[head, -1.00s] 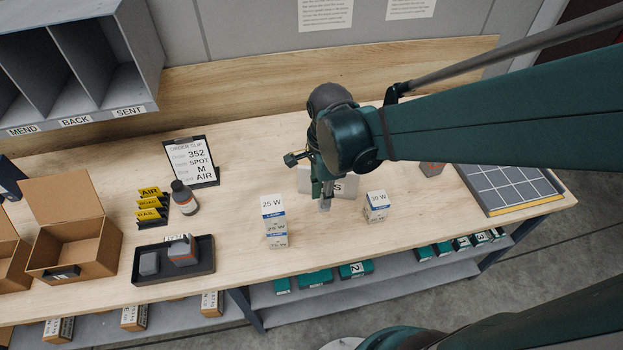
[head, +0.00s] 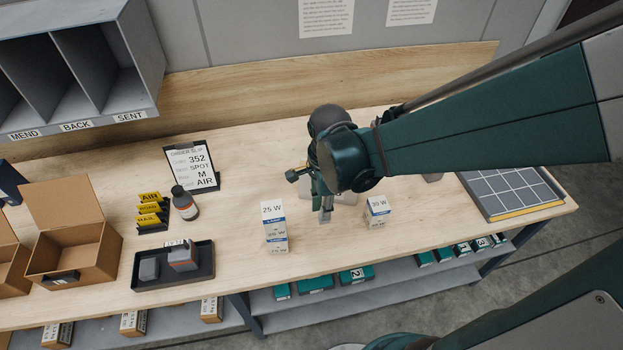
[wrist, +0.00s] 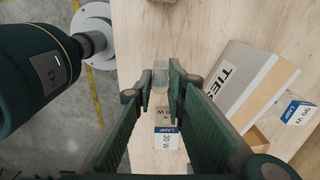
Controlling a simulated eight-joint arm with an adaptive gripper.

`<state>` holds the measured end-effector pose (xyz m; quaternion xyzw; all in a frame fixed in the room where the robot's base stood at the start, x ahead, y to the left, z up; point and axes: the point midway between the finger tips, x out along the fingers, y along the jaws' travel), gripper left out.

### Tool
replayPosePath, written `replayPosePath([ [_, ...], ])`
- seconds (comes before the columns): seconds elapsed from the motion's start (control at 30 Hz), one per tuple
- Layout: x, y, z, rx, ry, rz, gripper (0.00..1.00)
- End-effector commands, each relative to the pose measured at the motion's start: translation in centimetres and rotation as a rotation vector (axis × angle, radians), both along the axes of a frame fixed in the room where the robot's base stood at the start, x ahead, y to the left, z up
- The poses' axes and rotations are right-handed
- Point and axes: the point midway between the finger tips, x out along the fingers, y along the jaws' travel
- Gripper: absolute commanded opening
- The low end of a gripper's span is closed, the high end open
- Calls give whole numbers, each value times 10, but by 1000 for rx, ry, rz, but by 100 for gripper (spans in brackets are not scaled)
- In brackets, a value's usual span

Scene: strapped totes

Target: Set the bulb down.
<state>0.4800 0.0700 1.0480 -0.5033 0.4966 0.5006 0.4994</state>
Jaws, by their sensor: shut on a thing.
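My gripper (head: 325,206) is over the middle of the table; in the wrist view its fingers (wrist: 162,80) are shut on a pale, translucent bulb (wrist: 160,76). In the head view the bulb (head: 324,216) is a small greyish shape below the fingers, close to the tabletop; I cannot tell if it touches. Its upper part is hidden between the fingers. A 30 W lamp box (head: 377,211) stands to the right of the gripper, and a stack of lamp boxes marked 25 W (head: 273,226) stands to the left.
A box marked TIES (wrist: 235,80) lies behind the gripper, with another lamp box (wrist: 298,112) beside it. A black tray (head: 205,273), open carton (head: 105,250), bottle (head: 185,205) and order slip (head: 192,165) are left. A grid panel (head: 510,193) is right.

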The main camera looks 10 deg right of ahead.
Motion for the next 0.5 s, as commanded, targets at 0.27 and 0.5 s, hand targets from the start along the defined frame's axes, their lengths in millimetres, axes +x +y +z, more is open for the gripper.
replayPosePath([
  [0.27,0,0,-25,0,0,0,3],
  [0.5,0,0,-47,0,0,0,3],
])
